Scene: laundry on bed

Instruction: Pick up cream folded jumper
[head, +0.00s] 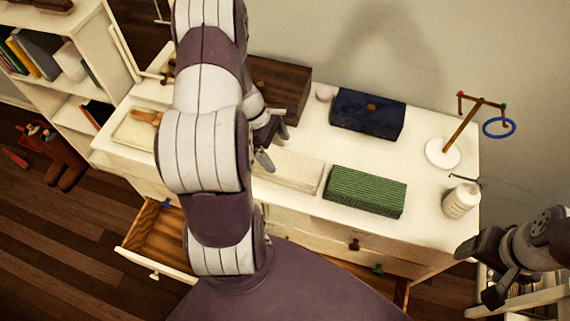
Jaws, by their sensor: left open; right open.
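The cream folded jumper (295,170) lies on the white dresser top, left of a green folded jumper (365,191). Its left end is partly hidden by my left arm. My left gripper (272,144) is open and empty, at the back left edge of the cream jumper as seen in the head view. I cannot tell how high it is above the dresser top. My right gripper (477,273) is open and empty, off the dresser's front right corner.
A jewellery stand (443,152) and a white bottle (460,201) stand at the right. A tray (137,130) lies at the left. A drawer (158,240) stands open below.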

